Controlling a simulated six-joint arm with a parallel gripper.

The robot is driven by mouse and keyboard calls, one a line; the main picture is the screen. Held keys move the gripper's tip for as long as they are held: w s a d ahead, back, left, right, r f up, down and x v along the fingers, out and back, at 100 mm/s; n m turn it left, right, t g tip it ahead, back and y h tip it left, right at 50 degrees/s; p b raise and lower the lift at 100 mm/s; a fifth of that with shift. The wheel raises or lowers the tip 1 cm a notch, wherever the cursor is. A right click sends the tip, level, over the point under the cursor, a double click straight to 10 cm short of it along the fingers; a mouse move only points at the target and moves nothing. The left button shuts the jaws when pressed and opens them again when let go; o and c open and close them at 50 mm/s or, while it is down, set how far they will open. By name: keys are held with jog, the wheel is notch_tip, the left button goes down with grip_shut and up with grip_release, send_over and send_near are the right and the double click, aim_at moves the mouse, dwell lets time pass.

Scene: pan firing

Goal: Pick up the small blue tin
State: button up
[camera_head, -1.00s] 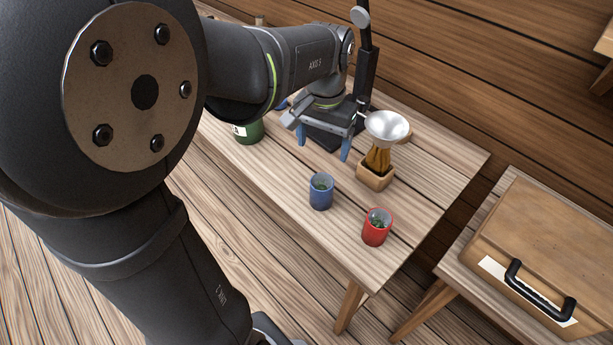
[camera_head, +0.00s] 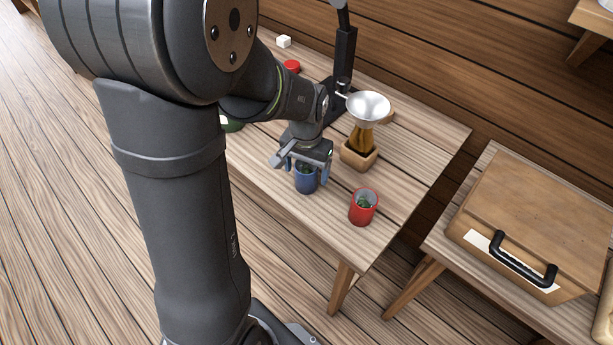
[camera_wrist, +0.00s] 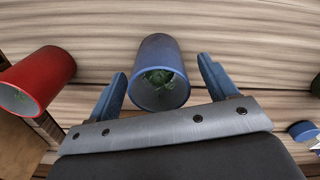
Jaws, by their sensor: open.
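The small blue tin (camera_head: 307,184) stands upright on the wooden table with green leaves inside. It also shows in the wrist view (camera_wrist: 157,62), between the two blue fingers and a little beyond their tips. My gripper (camera_head: 306,172) is just above and around the tin's top in the head view, and it hides part of the rim. In the wrist view my gripper (camera_wrist: 162,78) is open, with a gap between each finger and the tin.
A red tin (camera_head: 363,207) with leaves stands to the right of the blue one. A dark stand (camera_head: 343,65) rises at the back. A handled wooden box (camera_head: 530,225) is on the right.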

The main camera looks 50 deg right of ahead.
jog(key=shift+f, duration=1.6)
jog(key=c, duration=1.1)
jog(key=shift+d, duration=0.1)
jog(key=shift+r, duration=0.1)
